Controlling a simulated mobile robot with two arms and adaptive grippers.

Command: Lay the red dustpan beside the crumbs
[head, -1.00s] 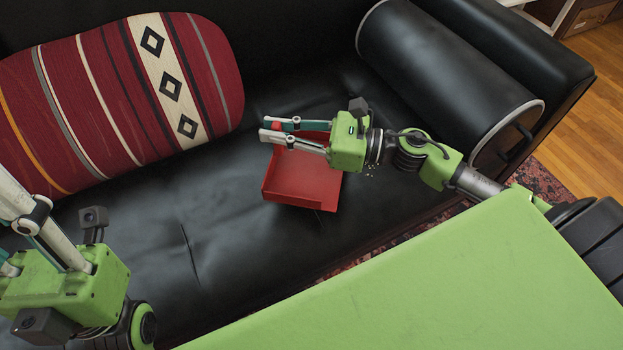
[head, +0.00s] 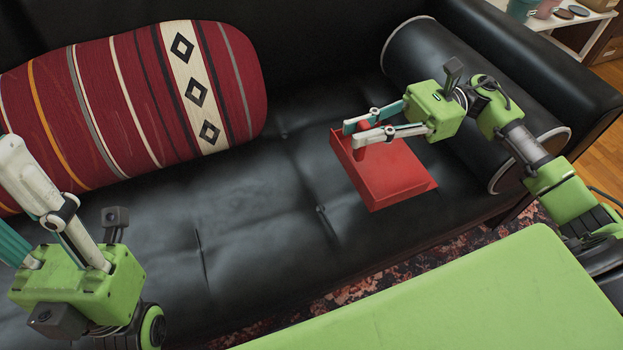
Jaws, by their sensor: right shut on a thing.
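The red dustpan (head: 400,180) is over the right part of the black sofa seat, near the bolster; I cannot tell whether it touches the seat. My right gripper (head: 354,135) is shut on the dustpan's red handle, at the pan's far left side. The crumbs do not show now; the dustpan or my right arm may cover them. My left gripper (head: 12,195) is at the left edge, far from the dustpan. Its fingers are apart with nothing seen between them, and its tips are partly cut off.
A red striped cushion (head: 130,105) leans on the sofa back at left. A black bolster (head: 440,75) lies at the right end. The middle of the black seat (head: 250,205) is clear. A patterned rug (head: 370,285) shows below the seat's front edge.

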